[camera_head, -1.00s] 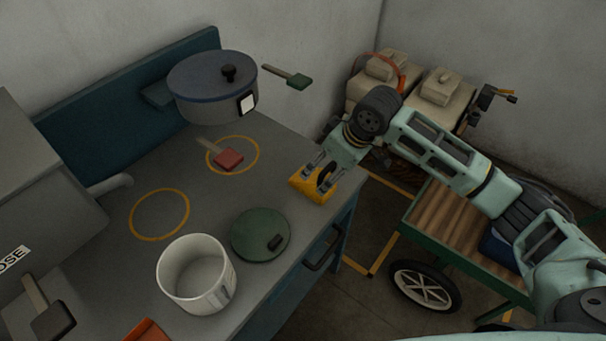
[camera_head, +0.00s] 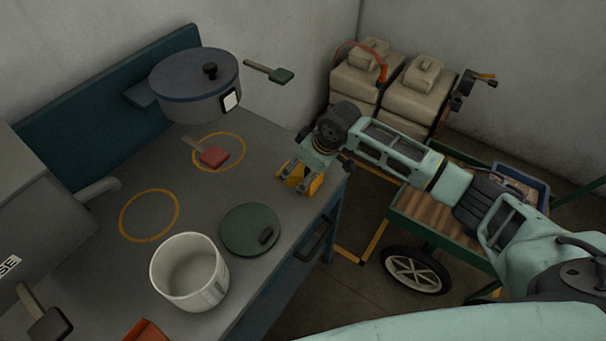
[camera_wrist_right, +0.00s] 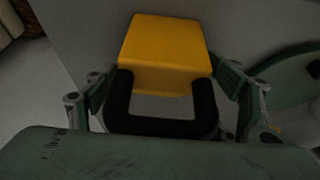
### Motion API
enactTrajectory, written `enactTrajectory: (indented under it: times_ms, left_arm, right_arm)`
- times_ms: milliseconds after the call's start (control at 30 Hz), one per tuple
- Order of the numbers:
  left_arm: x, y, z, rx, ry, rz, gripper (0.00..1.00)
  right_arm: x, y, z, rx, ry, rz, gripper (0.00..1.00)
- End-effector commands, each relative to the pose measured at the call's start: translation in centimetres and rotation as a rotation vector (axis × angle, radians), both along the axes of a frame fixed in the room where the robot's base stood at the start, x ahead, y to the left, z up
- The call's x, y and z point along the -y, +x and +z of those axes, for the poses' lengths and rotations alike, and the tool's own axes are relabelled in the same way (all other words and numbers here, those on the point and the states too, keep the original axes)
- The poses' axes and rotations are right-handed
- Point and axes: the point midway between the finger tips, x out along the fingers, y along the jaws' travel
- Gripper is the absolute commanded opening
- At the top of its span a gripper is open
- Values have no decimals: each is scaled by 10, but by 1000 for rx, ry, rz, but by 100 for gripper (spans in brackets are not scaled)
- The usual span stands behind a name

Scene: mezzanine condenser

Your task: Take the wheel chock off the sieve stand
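The wheel chock (camera_head: 297,181) is a yellow block with a black handle. It rests near the right edge of a grey-topped stand (camera_head: 172,180), which I take to be the sieve stand. My right gripper (camera_head: 300,177) is over the chock, with one finger on each side. In the right wrist view, the chock (camera_wrist_right: 165,50) and its black handle lie between the spread fingers (camera_wrist_right: 165,95). The fingers are close to its sides; firm contact cannot be made out. My left gripper is not in view.
On the stand are a white pot (camera_head: 176,278), a green lid (camera_head: 245,226), a red-ended tool (camera_head: 213,157) and a blue-lidded grey pot (camera_head: 200,102). A cart (camera_head: 420,208) with a wheel stands to the right. Beige containers (camera_head: 365,80) stand by the back wall.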

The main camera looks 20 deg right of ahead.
Motion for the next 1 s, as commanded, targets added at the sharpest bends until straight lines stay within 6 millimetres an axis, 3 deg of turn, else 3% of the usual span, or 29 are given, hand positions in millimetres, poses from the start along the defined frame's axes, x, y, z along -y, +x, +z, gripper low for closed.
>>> enactTrajectory:
  times_ms: [633,1000]
  left_arm:
    - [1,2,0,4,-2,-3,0]
    - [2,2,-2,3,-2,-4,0]
  right_arm:
    - [0,-1,-1,-2,0,-1,18]
    - [-1,1,9,3,2,1,16]
